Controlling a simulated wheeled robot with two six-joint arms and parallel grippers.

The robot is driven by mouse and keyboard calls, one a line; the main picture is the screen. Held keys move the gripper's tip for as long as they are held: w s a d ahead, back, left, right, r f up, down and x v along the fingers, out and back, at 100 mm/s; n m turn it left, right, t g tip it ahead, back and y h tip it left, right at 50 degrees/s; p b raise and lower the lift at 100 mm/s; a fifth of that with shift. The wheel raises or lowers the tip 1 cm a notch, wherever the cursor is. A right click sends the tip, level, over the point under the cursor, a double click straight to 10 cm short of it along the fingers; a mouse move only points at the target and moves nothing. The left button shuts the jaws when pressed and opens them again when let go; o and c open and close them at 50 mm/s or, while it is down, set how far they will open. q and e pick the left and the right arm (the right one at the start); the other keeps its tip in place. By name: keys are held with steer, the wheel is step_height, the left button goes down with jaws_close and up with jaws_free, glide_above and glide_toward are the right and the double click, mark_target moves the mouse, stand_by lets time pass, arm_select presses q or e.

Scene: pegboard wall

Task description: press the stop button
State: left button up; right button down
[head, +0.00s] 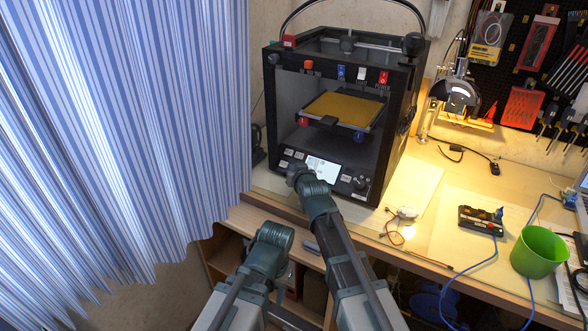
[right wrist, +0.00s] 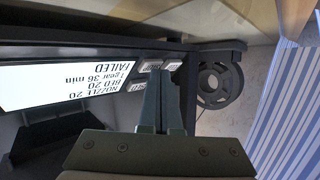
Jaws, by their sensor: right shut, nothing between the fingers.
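A black 3D printer (head: 345,110) stands on the bench with a lit screen (head: 322,168) on its sloped front panel. In the right wrist view the screen (right wrist: 60,85) is upside down and reads "FAILED". Small grey buttons (head: 298,155) sit left of the screen; their labels are too small to read, so I cannot tell which is stop. My right gripper (head: 292,171) is shut and empty at the panel's lower left. In the right wrist view its fingertips (right wrist: 161,76) overlap the buttons (right wrist: 150,67); contact cannot be told.
A striped curtain (head: 130,130) hangs at the left. A spool-like black wheel (right wrist: 218,85) is beside the printer. A desk lamp (head: 458,92), a green cup (head: 538,252) and a small cabled device (head: 480,220) are on the right of the bench.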

steer(key=shift+w+f, duration=0.1)
steer(key=shift+f, duration=0.05)
stand_by(0.5)
steer(key=shift+s+a+r+p, duration=0.25)
steer(key=shift+s+r+p, duration=0.25)
steer(key=shift+r+p, duration=0.15)
steer(key=s+r+p, duration=0.1)
steer(key=s+a+r+p, duration=0.1)
steer(key=r+p, duration=0.1)
steer(key=r, duration=0.1)
steer(key=shift+s+a+p, duration=0.3)
steer(key=shift+s+p, duration=0.05)
steer(key=shift+s, duration=0.05)
stand_by(0.7)
